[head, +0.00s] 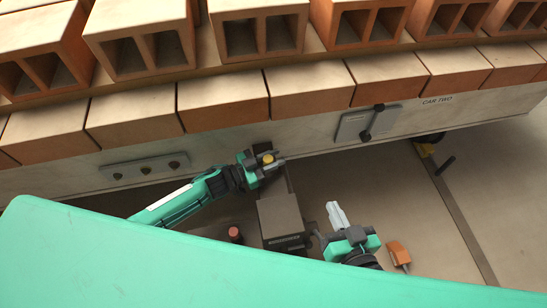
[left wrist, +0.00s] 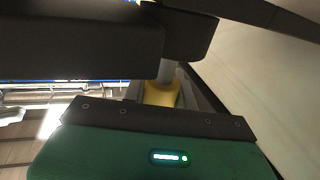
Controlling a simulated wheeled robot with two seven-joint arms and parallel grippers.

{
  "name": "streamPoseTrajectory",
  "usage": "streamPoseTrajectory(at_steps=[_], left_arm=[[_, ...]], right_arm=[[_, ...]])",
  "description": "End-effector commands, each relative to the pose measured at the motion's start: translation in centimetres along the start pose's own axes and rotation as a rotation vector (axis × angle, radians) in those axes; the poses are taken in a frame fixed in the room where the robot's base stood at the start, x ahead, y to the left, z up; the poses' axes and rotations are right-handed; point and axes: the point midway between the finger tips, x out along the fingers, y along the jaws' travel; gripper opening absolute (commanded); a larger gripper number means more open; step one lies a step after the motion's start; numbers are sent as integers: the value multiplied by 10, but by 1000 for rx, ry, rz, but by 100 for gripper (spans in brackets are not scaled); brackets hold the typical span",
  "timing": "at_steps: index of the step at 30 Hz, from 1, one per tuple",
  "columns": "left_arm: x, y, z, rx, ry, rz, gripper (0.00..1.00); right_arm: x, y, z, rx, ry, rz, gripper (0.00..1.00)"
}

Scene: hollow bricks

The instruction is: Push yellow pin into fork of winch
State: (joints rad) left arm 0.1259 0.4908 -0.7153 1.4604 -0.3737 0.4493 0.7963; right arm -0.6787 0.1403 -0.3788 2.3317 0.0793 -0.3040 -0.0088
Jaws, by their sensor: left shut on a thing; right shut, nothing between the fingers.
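The yellow pin (head: 268,158) is at my left gripper (head: 268,167), beside the lower edge of the brick car. My left gripper is shut on it. In the left wrist view the yellow pin (left wrist: 160,93) shows beneath a short grey shaft, between dark parts. The winch (head: 281,218) is a dark grey box on the floor just below my left gripper, with a narrow dark part reaching up toward the car. The fork is hidden or too small to make out, so I cannot tell whether the pin is in it. My right gripper (head: 335,212) is shut and empty, right of the winch.
The car (head: 460,105), loaded with hollow bricks (head: 145,50), spans the top. A plate with a dark handle (head: 368,123) sits on its side. A red button (head: 235,233) and an orange item (head: 398,254) are near the floor. A rail (head: 460,215) runs at right.

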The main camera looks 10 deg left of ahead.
Motion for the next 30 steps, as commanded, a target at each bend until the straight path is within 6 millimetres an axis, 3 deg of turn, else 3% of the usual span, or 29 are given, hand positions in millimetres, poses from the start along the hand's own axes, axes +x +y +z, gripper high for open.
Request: streamPoseTrajectory(at_steps=[29, 30], left_arm=[[0, 0, 25, 0, 0, 0, 5], [0, 0, 25, 0, 0, 0, 32]], right_arm=[[4, 4, 17, 0, 0, 0, 0], [4, 4, 17, 0, 0, 0, 0]])
